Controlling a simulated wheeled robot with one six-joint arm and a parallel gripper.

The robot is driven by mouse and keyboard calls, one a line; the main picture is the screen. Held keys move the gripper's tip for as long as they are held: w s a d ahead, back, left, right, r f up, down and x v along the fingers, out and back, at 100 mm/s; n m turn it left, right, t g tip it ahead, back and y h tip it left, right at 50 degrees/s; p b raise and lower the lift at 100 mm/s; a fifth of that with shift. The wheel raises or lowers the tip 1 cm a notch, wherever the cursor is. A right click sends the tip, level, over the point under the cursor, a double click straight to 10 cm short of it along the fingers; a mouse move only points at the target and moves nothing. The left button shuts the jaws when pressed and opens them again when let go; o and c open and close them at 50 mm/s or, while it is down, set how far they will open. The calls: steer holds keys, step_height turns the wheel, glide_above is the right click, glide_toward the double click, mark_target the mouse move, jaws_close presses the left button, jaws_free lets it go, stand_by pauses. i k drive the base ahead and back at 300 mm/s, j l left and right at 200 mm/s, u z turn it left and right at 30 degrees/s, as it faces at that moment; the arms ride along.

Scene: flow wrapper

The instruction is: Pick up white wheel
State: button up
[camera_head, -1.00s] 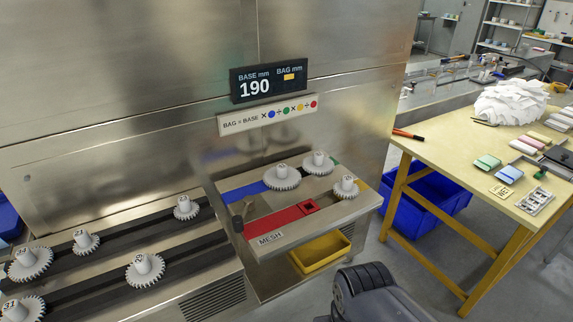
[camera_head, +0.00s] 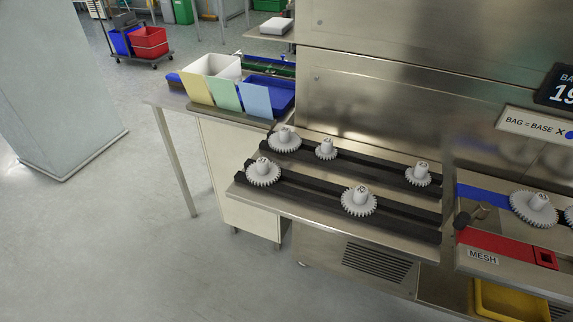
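Several white toothed wheels with numbered hubs stand on two dark rails of the steel shelf. On the back rail are a wheel at the left end (camera_head: 285,138), a small wheel (camera_head: 326,149) and another small wheel (camera_head: 418,174) at the right. On the front rail are a wheel at the left (camera_head: 263,172) and a wheel in the middle (camera_head: 359,200). The hub numbers are too small to read surely. My gripper is not in view.
A red strip (camera_head: 496,244) and a dark-knobbed lever (camera_head: 470,217) are on the MESH plate. A yellow bin (camera_head: 510,300) is below it. A side table at the left holds a white bin (camera_head: 212,66) and coloured panels. The floor at the left front is clear.

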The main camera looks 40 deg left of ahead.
mark_target(264, 172)
steer(key=u, duration=2.05)
